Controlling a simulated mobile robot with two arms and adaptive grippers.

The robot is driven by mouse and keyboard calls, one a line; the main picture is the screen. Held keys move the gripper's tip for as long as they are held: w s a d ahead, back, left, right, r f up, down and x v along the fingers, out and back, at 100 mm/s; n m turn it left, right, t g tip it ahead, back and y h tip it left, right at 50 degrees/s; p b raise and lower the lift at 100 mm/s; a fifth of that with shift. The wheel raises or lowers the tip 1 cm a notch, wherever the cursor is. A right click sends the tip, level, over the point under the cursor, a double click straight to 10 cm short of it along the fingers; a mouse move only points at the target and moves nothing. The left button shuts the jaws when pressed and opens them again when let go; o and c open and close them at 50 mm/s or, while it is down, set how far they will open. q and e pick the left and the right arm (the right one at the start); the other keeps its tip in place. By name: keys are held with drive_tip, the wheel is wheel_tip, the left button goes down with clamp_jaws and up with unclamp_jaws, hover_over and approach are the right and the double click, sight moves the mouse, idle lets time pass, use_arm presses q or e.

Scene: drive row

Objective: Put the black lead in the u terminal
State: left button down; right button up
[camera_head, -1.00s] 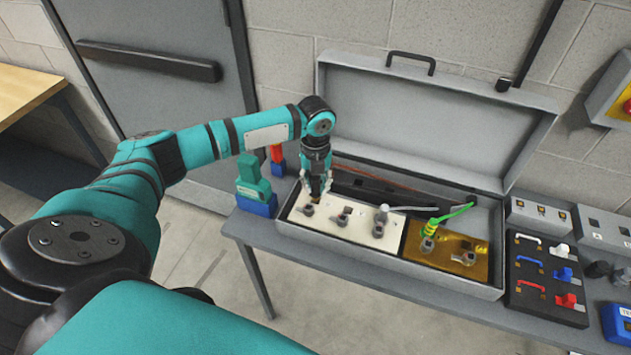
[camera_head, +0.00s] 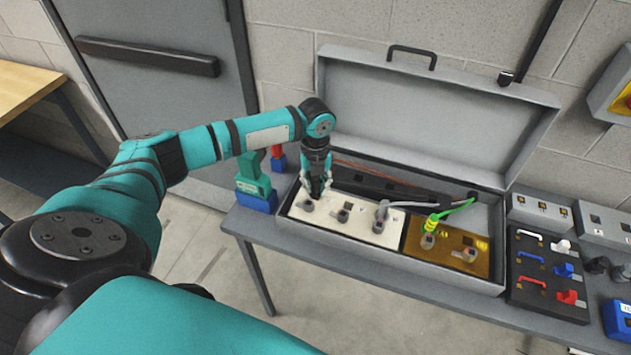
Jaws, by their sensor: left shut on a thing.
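My left gripper (camera_head: 317,190) points down over the left end of the white terminal plate (camera_head: 363,232) in the open grey box. It is shut on what I take to be the black lead, whose end is mostly hidden by the fingers. The plate carries a row of three grey terminals: a left one (camera_head: 307,206) just below the fingertips, a middle one (camera_head: 344,215), and a right one (camera_head: 379,227) with a grey lead (camera_head: 383,206) in it. I cannot read which is u, nor tell whether the held lead touches a terminal. My right gripper is not in view.
A green-and-yellow lead (camera_head: 432,223) stands on the brass plate (camera_head: 450,262) to the right. The box's raised lid (camera_head: 425,120) is behind my gripper. A teal and blue tool (camera_head: 256,188) stands left of the box. A black switch panel (camera_head: 545,300) sits to the right.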

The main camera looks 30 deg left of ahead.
use_arm(q)
drive_tip(key=shift+f, duration=0.65)
drive_tip(key=shift+f, duration=0.1)
drive_tip(key=c, duration=1.1)
unclamp_jaws()
wheel_tip(320, 180, up, 12)
